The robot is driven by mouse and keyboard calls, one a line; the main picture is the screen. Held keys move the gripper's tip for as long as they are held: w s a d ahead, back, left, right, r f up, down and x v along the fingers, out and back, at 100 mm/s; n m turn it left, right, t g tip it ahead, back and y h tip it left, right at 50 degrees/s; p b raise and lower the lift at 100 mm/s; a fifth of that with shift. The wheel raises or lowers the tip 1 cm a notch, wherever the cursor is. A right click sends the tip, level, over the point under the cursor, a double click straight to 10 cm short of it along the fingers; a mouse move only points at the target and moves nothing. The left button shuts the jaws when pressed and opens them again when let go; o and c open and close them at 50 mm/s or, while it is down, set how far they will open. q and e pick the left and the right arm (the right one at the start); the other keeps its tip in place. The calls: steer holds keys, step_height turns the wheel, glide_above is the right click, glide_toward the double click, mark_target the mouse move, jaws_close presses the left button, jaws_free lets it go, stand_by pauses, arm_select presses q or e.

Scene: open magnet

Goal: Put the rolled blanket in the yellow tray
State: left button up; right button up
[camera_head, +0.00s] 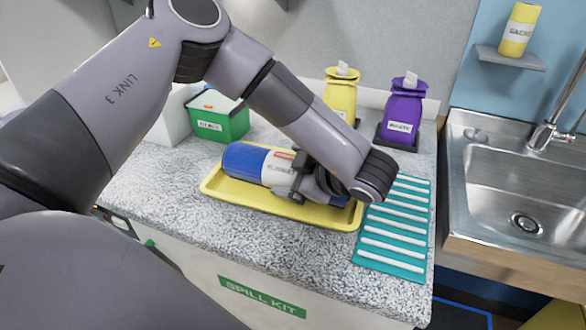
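The rolled blanket (243,161) is a blue roll with a white and orange label. It lies lengthwise within the outline of the yellow tray (250,201), low over its floor; whether it touches the floor is hard to see. My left gripper (297,178) is at the blanket's right half, with its dark fingers against the roll, and looks shut on it. The gripper and wrist hide much of the blanket's right end and the tray's right part. My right gripper is not in view.
A teal ribbed mat (397,228) lies right of the tray. A green box (218,119), a yellow bag (341,95) and a purple bag (402,109) stand behind. The sink (515,190) is at the right. The speckled counter's front strip (270,238) is clear.

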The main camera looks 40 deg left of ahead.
arm_select(q)
steer(key=b+v, duration=0.1)
steer(key=v, duration=1.1)
stand_by(0.5)
